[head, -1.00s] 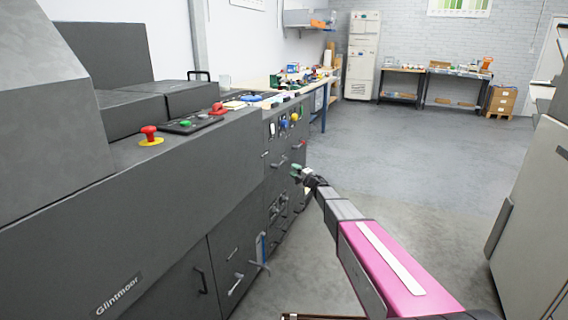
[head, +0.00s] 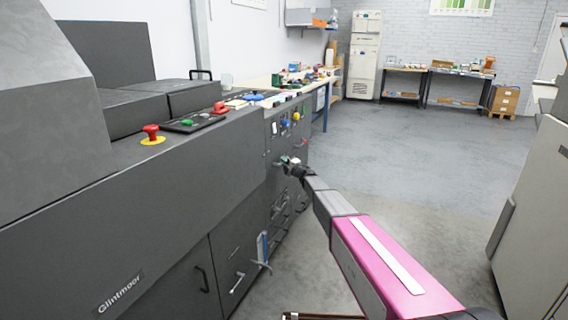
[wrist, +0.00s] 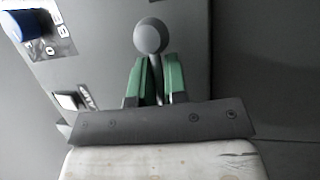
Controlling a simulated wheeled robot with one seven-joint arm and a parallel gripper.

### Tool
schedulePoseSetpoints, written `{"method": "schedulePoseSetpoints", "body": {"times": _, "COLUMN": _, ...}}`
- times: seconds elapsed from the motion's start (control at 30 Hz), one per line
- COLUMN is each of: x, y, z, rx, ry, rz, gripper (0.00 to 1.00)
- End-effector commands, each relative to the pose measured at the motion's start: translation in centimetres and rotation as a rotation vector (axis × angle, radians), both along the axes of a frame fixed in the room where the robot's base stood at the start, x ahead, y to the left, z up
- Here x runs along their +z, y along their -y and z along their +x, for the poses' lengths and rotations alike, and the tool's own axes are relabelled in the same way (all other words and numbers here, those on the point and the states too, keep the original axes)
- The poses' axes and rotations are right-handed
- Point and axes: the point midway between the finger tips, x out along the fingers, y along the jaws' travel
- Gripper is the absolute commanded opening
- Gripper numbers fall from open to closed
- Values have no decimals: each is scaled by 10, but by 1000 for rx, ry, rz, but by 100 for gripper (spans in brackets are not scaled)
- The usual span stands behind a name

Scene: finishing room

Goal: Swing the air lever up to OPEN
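A lever with a round grey knob (wrist: 150,36) stands out from the dark machine front in the wrist view. My gripper (wrist: 159,62) has two green fingers with a gap between them, just below the knob in that picture. The lever's stem appears to run down between the fingers. Whether they press on it, I cannot tell. In the head view my gripper (head: 287,161) is at the machine's front panel, and the small grip area is hard to make out. No OPEN marking is readable.
A blue knob (wrist: 28,22) and a white switch (wrist: 69,101) are left of the lever. In the head view, a red mushroom button (head: 151,131) sits on the machine top and a blue-handled lever (head: 263,248) low on its front. The floor (head: 410,160) to the right is clear.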

Motion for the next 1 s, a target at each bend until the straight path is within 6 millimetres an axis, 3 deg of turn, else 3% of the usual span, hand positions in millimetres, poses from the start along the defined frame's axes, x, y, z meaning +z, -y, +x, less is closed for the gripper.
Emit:
{"method": "schedulePoseSetpoints", "body": {"times": 0.47, "x": 3, "y": 0, "z": 0, "rx": 1, "ry": 52, "rz": -18, "gripper": 0}}
{"method": "schedulePoseSetpoints", "body": {"times": 1.0, "x": 29, "y": -2, "z": -7, "rx": 1, "ry": 461, "rz": -167, "gripper": 0}}
